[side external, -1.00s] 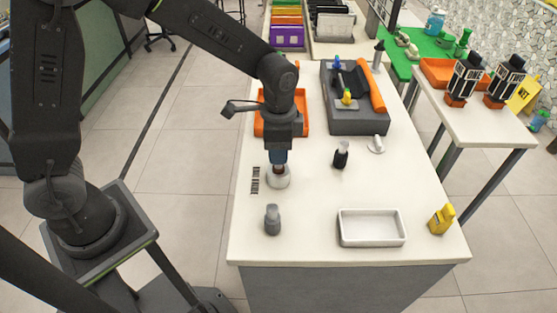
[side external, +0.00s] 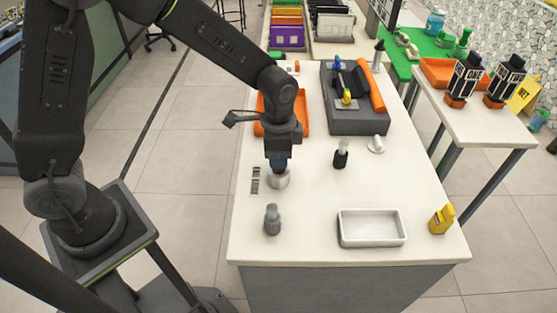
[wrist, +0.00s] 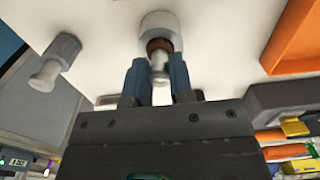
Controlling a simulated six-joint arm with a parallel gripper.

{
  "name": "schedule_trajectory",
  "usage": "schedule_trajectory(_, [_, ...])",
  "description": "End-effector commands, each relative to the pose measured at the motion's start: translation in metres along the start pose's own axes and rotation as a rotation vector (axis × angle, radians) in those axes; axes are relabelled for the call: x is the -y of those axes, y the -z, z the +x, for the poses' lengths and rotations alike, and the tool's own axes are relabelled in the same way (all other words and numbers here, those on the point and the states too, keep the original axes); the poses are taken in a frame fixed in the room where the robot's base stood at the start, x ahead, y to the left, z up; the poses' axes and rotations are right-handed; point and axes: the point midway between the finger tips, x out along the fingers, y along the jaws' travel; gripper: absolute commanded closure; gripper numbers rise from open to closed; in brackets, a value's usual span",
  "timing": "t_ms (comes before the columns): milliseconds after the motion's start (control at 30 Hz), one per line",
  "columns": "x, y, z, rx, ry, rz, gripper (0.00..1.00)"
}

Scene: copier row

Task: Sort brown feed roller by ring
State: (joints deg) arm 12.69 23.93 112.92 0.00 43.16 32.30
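The feed roller stands upright on the white counter, with a pale, wide lower part (side external: 280,180). In the wrist view it has a brown ring (wrist: 159,45) and a narrow pale shaft (wrist: 159,65). My gripper (side external: 278,164) points down over it. In the wrist view my gripper's blue fingers (wrist: 159,72) stand on both sides of the shaft and look slightly apart from it; contact is hard to judge. A grey roller-like piece (side external: 272,219) stands nearer the front and shows in the wrist view (wrist: 55,62). A white tray (side external: 372,242) lies front right and looks empty.
A black-bodied piece (side external: 341,155) and a white piece (side external: 376,144) stand to the right. A yellow object (side external: 441,220) is by the right edge. An orange tray (side external: 304,125) and a grey machine (side external: 358,122) stand behind. The counter between roller and white tray is clear.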

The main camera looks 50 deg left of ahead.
Motion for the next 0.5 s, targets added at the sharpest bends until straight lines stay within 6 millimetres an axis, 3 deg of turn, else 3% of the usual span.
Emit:
schedule_trajectory(333, [0.0, 0.0, 0.0, 0.0, 0.0, 0.0, 0.97])
schedule_trajectory(500, [0.001, 0.001, -0.011, -0.003, 0.002, 0.0, 0.97])
